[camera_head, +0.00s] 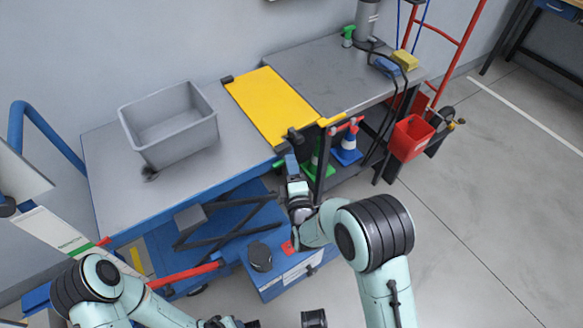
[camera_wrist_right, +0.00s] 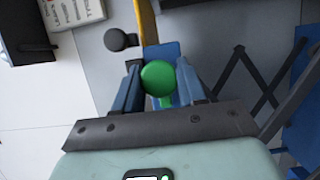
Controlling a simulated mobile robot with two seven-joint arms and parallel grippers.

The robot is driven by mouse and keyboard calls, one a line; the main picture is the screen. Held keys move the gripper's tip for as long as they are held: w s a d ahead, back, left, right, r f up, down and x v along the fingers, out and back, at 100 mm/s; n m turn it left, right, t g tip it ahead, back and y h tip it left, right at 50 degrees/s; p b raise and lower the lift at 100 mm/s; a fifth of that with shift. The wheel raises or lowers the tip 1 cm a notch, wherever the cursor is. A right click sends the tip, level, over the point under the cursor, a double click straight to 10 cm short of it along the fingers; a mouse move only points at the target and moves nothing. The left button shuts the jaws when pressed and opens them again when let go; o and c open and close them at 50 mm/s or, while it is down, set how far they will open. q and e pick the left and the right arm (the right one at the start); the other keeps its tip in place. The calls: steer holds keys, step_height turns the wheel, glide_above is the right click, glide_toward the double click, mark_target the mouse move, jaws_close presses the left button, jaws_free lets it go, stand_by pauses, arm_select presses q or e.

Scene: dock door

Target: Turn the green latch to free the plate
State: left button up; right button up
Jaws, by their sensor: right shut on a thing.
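The green latch (camera_wrist_right: 158,78) has a round head and sits between the two blue fingers of my right gripper (camera_wrist_right: 157,88) in the wrist view. The fingers are shut on it. In the head view my right gripper (camera_head: 291,162) is at the front edge of the yellow plate (camera_head: 272,105), near its right front corner, and hides most of the latch. The plate lies flat, bridging the grey lift table and the grey bench. My left gripper (camera_head: 228,322) is cut off at the bottom edge, so its fingers cannot be made out.
A grey bin (camera_head: 170,125) stands on the lift table (camera_head: 100,165). A black knob (camera_head: 294,135) sticks up at the plate's front; it also shows in the wrist view (camera_wrist_right: 118,40). Open floor lies to the right.

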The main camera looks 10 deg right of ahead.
stand_by(0.4)
steer(key=o, duration=0.9)
steer(key=shift+o, duration=0.2)
arm_select(q)
steer(key=shift+s+d+r+g+p, duration=0.15)
steer(key=shift+s+d+r+p, duration=0.1)
steer(key=shift+s+r+p, duration=0.15)
steer(key=shift+s+d+r+g+p, duration=0.2)
steer(key=shift+s+r, duration=0.1)
steer(key=shift+s, duration=0.2)
arm_select(e)
steer(key=s, duration=1.3)
steer(key=shift+s, duration=0.2)
